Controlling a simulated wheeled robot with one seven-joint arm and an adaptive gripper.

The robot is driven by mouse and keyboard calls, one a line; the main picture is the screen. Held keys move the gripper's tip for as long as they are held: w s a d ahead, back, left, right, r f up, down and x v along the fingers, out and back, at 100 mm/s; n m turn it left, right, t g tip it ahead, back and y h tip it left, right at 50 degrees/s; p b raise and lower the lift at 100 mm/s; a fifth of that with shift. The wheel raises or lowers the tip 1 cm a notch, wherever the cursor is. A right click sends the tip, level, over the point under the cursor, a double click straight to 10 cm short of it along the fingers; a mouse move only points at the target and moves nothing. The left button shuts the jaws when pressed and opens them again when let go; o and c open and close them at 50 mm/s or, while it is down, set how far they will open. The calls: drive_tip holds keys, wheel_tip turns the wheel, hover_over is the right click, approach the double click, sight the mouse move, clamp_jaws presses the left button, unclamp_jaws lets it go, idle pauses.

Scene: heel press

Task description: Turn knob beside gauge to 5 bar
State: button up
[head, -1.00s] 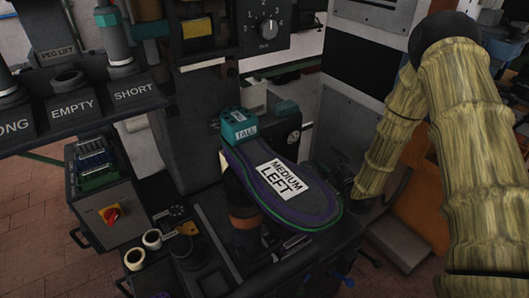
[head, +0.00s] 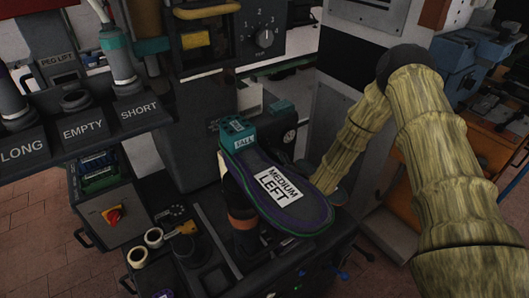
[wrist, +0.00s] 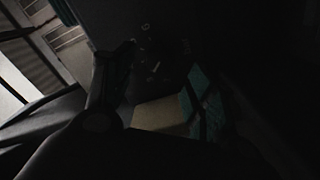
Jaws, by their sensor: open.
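The gauge (head: 289,136), a small pale dial on a dark housing, shows in the head view just behind the shoe sole. No knob beside it can be made out there; the sole hides the area below. My gripper is hidden in the head view, behind the sole, where my forearm reaches down to the right of the gauge. In the dark wrist view my gripper (wrist: 155,68) is open, with one black finger plain at left. A dark face with a small pale mark (wrist: 156,67) lies between the fingers; I cannot tell whether it is the knob.
The sole labelled MEDIUM LEFT (head: 283,196), with a teal TALL block (head: 237,134), sticks out in front of the gauge. A numbered dial (head: 264,38) is above. A red switch (head: 113,215) and tape rolls (head: 153,237) are at left.

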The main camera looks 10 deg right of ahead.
drive_tip(key=shift+p+x, duration=0.4)
drive_tip(key=shift+x, duration=2.1)
drive_tip(key=c, duration=1)
